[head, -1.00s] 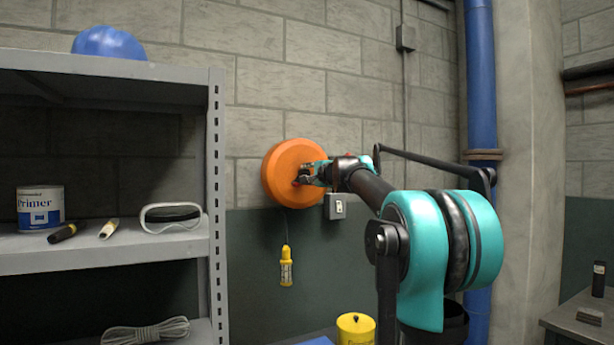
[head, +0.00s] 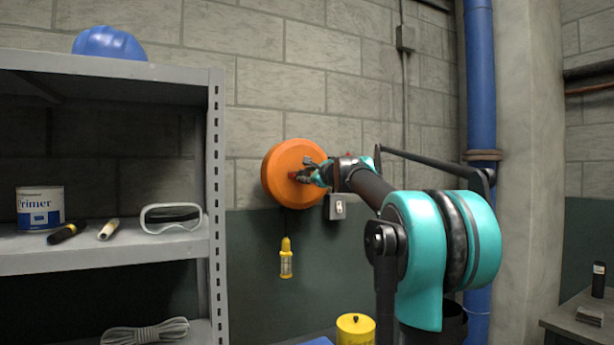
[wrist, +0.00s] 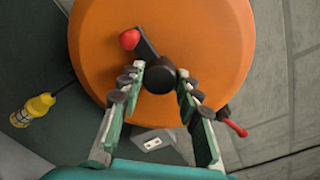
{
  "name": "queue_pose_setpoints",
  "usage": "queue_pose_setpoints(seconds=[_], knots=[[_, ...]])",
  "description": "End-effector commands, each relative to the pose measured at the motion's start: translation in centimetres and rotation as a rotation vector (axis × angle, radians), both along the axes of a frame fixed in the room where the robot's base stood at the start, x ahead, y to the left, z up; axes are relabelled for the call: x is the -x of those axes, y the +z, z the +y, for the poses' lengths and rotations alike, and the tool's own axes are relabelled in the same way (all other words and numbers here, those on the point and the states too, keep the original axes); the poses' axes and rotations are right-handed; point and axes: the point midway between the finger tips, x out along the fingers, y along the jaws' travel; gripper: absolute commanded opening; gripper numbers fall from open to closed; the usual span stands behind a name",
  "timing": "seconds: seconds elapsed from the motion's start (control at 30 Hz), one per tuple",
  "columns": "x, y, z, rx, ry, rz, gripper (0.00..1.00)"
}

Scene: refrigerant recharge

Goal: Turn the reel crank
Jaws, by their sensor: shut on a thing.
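The orange round reel (head: 285,165) is mounted on the block wall, and its face fills much of the wrist view (wrist: 210,40). Its crank (wrist: 147,47) is a black arm running from a round black hub (wrist: 160,79) up and left to a red knob (wrist: 130,39). My gripper (wrist: 161,72) is shut on the crank at the hub, one finger on each side; the red knob stands clear of the fingers. In the head view my gripper (head: 308,172) is at the reel's face and hides part of the crank.
A yellow handle-like piece (head: 286,258) hangs below the reel. A grey outlet box (head: 336,207) is on the wall close under my wrist. A grey shelf unit (head: 216,160) stands at left, a blue pipe (head: 481,80) at right. A yellow canister (head: 355,330) is below.

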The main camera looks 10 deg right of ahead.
Motion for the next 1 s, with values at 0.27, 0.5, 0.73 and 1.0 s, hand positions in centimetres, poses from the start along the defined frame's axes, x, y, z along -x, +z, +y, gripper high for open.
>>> queue_pose_setpoints(seconds=[0.27, 0.5, 0.73, 1.0], knots=[[0.02, -0.10, -0.04, -0.035, 0.000, 0.012, 0.04], [0.02, -0.10, -0.03, -0.036, 0.000, 0.013, 0.04], [0.03, -0.08, -0.04, -0.036, 0.000, 0.013, 0.49], [0.01, -0.04, -0.01, -0.036, 0.000, 0.011, 0.54]])
